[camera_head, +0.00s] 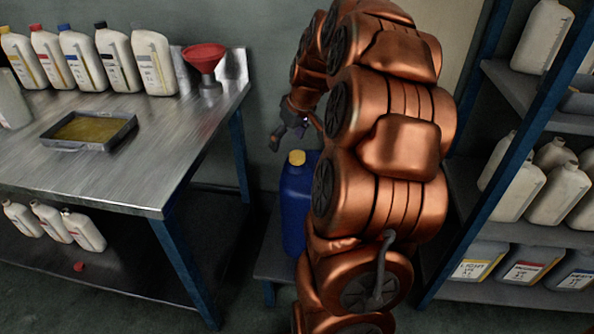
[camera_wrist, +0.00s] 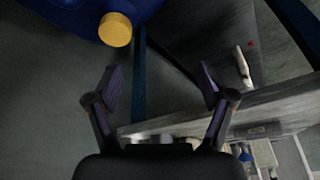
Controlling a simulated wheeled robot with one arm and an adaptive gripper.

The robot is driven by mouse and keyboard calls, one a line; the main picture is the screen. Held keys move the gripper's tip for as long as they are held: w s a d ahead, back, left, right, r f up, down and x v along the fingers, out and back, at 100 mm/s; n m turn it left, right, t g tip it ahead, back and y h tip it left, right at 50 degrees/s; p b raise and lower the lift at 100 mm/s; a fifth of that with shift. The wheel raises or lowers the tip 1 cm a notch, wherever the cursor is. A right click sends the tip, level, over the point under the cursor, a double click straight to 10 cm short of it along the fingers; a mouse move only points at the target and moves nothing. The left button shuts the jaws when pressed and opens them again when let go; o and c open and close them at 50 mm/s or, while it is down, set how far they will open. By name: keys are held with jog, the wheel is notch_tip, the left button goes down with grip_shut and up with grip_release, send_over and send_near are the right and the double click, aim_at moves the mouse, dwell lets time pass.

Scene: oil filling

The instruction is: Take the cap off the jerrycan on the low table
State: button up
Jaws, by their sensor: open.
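The blue jerrycan (camera_head: 294,205) stands on the low table (camera_head: 270,264), between the workbench and my arm, which hides its right part. Its yellow cap (camera_head: 296,157) is on top. In the wrist view the yellow cap (camera_wrist: 115,29) is at the upper left, with part of the blue jerrycan (camera_wrist: 75,16) around it. My gripper (camera_head: 279,142) is near the cap, above and slightly left of it in the head view. In the wrist view my gripper (camera_wrist: 160,85) is open and empty, with the cap beyond its left finger and not between the fingers.
The metal workbench (camera_head: 180,140) at left holds several white bottles (camera_head: 115,58), a tray of yellow oil (camera_head: 90,128) and a red funnel (camera_head: 204,57). A small red cap (camera_head: 79,266) lies on its lower shelf. A rack (camera_head: 520,95) with containers stands at right.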

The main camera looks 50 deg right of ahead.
jog(key=b, duration=0.1)
send_near(297, 155)
jog(key=f, duration=0.1)
jog(key=shift+w+b+x, duration=0.2)
jog(key=shift+b+x, duration=0.25)
jog(key=shift+x, duration=3.65)
jog(key=shift+d+r+t, duration=0.1)
jog(key=shift+t, duration=0.2)
jog(key=c, duration=0.8)
